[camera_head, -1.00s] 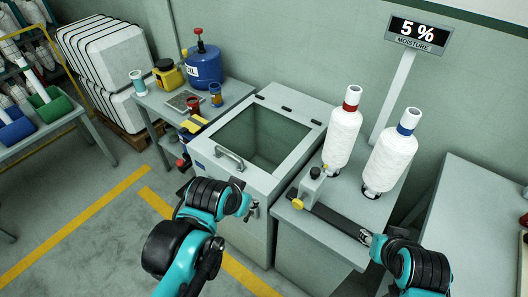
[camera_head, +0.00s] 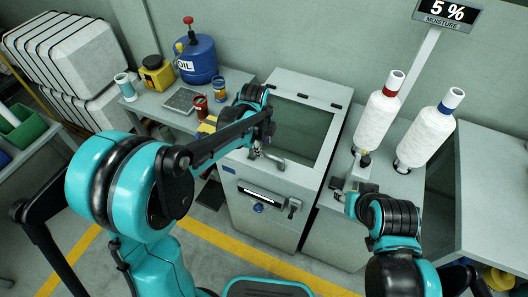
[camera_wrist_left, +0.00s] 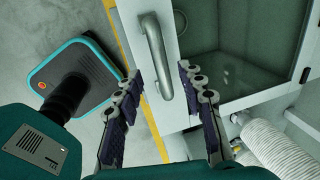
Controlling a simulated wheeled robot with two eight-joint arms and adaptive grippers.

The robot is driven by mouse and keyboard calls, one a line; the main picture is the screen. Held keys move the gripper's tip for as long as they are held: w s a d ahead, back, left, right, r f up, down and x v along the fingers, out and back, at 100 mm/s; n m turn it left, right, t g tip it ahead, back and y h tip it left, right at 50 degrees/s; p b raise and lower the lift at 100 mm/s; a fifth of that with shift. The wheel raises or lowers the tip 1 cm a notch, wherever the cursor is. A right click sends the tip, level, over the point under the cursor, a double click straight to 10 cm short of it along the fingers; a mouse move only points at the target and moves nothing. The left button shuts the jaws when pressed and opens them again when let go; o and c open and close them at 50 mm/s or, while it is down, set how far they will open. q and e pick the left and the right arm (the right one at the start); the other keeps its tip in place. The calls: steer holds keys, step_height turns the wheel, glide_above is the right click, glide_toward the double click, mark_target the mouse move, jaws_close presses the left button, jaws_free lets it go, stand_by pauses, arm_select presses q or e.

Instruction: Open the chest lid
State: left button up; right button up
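The grey chest (camera_head: 262,208) stands ahead of me. Its lid (camera_head: 320,84) is a grey frame with a dark glass window, and it lies shut, with hinges along the back. A metal bar handle (camera_head: 268,158) is at the lid's front edge; it also shows in the left wrist view (camera_wrist_left: 157,58). My left gripper (camera_head: 256,152) is at the handle's left end in the head view. In the left wrist view my left gripper (camera_wrist_left: 160,76) is open, with the handle in the gap between its fingertips.
Two white yarn cones (camera_head: 375,122) (camera_head: 426,136) stand on the bench right of the chest. A side table at left holds a blue oil can (camera_head: 197,60), a yellow box (camera_head: 157,73) and small cans. A latch (camera_head: 293,206) sits on the chest's front.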

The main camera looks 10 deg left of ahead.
arm_select(q)
steer(key=f, duration=0.2)
steer(key=w+f+b, duration=0.1)
steer(key=f, duration=0.2)
steer(key=shift+d, duration=0.1)
steer(key=shift+r, duration=0.1)
jaws_close()
